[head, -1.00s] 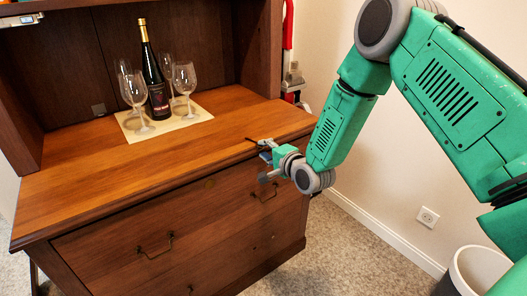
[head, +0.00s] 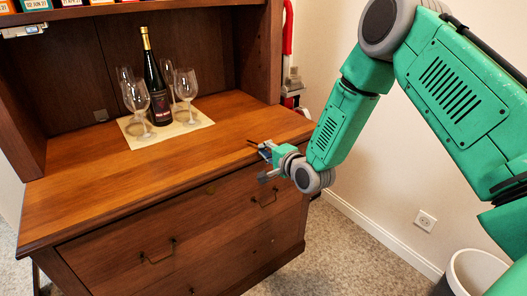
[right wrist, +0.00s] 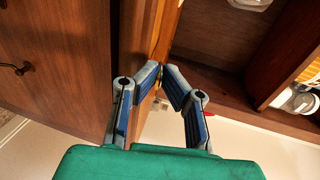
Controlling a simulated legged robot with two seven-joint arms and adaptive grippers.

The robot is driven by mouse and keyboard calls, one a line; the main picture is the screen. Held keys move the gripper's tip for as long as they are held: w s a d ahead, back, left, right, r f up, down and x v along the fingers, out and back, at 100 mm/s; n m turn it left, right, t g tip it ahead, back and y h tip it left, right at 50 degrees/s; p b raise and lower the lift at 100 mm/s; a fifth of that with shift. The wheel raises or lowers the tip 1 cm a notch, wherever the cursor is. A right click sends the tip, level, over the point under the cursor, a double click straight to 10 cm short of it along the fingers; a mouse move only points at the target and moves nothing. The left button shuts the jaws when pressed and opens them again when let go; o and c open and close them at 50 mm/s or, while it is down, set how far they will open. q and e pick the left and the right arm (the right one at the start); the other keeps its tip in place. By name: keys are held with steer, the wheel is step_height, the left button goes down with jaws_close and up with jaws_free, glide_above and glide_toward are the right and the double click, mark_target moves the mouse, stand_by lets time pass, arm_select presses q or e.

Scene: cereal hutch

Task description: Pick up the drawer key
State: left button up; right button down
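I cannot make out the drawer key in any view. My right gripper (head: 264,162) is at the front edge of the wooden cabinet (head: 110,181), near its right end and just above the top drawer's right handle (head: 264,199). In the right wrist view the same gripper (right wrist: 161,69) has its fingers bent inward, with the tips close together. A small brass-coloured spot shows between the fingers, against the wood; I cannot tell what it is. Whether the tips touch or pinch something thin is unclear. My left gripper is not in view.
A dark wine bottle (head: 156,83) and several wine glasses (head: 136,99) stand on a pale mat (head: 194,122) at the cabinet's back. The front of the cabinet top is clear. A white bin (head: 472,258) stands on the floor at the lower right.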

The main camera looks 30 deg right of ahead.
steer(key=r+p+v, duration=0.2)
steer(key=p+v, duration=0.5)
steer(key=v, duration=0.7)
steer(key=shift+s+a+r, duration=0.1)
steer(key=shift+a, duration=0.05)
stand_by(0.6)
